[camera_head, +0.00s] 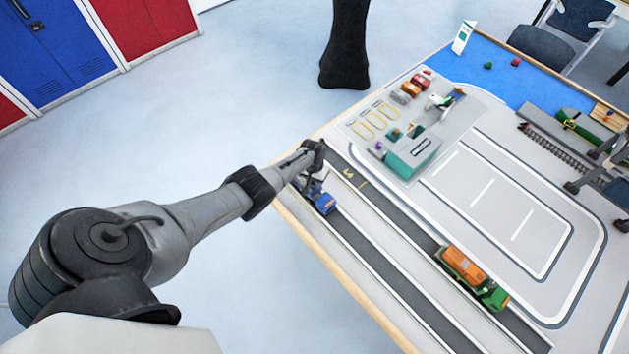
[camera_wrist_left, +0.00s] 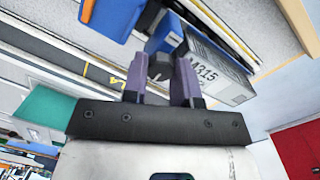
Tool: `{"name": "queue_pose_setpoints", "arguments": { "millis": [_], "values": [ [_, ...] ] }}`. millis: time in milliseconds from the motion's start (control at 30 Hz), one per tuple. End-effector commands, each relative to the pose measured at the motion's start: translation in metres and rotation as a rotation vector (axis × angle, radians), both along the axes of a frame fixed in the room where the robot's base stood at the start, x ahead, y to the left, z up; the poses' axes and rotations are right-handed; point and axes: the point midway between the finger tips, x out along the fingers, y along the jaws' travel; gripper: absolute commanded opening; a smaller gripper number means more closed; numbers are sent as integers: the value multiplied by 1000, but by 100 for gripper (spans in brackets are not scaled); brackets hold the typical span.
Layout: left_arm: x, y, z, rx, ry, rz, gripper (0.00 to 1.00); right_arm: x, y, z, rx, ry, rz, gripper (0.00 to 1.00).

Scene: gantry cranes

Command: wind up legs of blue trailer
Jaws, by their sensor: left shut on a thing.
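The blue truck cab (camera_head: 324,203) stands on the dark lane near the left edge of the table. My left gripper (camera_head: 308,172) reaches down just behind the cab and hides most of what is there. In the left wrist view, the purple-grey fingers of my left gripper (camera_wrist_left: 164,72) are shut on a small dark grey part (camera_wrist_left: 159,66), which they mostly cover. Beside the fingers is the blue trailer (camera_wrist_left: 168,35) with a grey box (camera_wrist_left: 220,72) marked M315. The blue cab also shows there at the top (camera_wrist_left: 112,15). The trailer's legs cannot be made out clearly.
An orange and green truck (camera_head: 470,275) stands on the lane to the right. Dark crane-like structures (camera_head: 600,172) are at the right edge. The lane between the trucks is clear.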

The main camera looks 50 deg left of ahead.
Motion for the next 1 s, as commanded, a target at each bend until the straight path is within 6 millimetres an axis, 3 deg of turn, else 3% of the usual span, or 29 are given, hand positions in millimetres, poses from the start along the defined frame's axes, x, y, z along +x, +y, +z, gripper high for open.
{"name": "queue_pose_setpoints", "arguments": {
  "millis": [67, 100, 367, 667, 1000],
  "values": [
    [0, 0, 0, 0, 1, 0, 3, 0, 1, 0, 2, 0, -2, 43],
    [0, 0, 0, 0, 1, 0, 27, 0, 1, 0, 2, 0, -1, 43],
    [0, 0, 0, -1, 1, -1, 52, 0, 1, 0, 2, 0, -2, 43],
    [0, 1, 3, 0, 0, -1, 53, 0, -1, 2, -4, 0, 2, 43],
    [1, 6, 58, 2, -2, -3, 53, 0, -3, 34, -8, 0, 6, 43]
  ]
}}
